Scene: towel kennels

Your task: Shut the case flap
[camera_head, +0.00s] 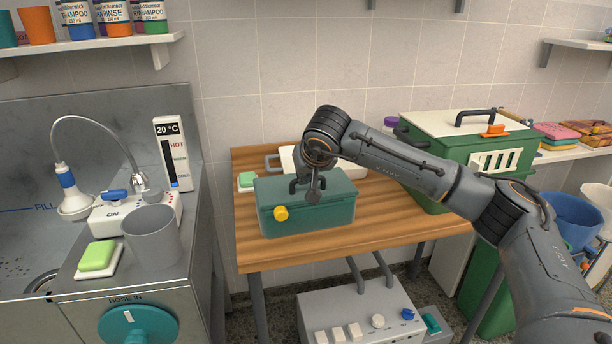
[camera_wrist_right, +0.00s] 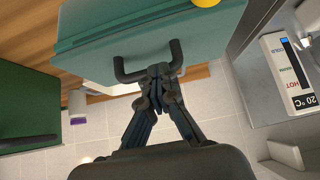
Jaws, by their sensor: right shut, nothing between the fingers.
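The teal case (camera_head: 325,217) stands on the wooden table, with a yellow knob (camera_head: 281,213) on its front. Its lid, or flap (camera_head: 335,187), looks down on the body; a small gap cannot be ruled out. My right gripper (camera_head: 313,194) is over the lid, pointing down by the dark handle, and hides part of it. In the right wrist view my right gripper (camera_wrist_right: 163,72) is shut and empty, its tips close to the dark handle (camera_wrist_right: 121,72) on the teal lid (camera_wrist_right: 150,38). I cannot tell whether they touch. My left gripper is out of view.
A green crate (camera_head: 424,152) with a white lid stands on the table's right, behind my right arm. A white item (camera_head: 288,158) lies behind the case. A green soap (camera_head: 247,180) is to its left. A sink unit (camera_head: 150,310) stands left of the table.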

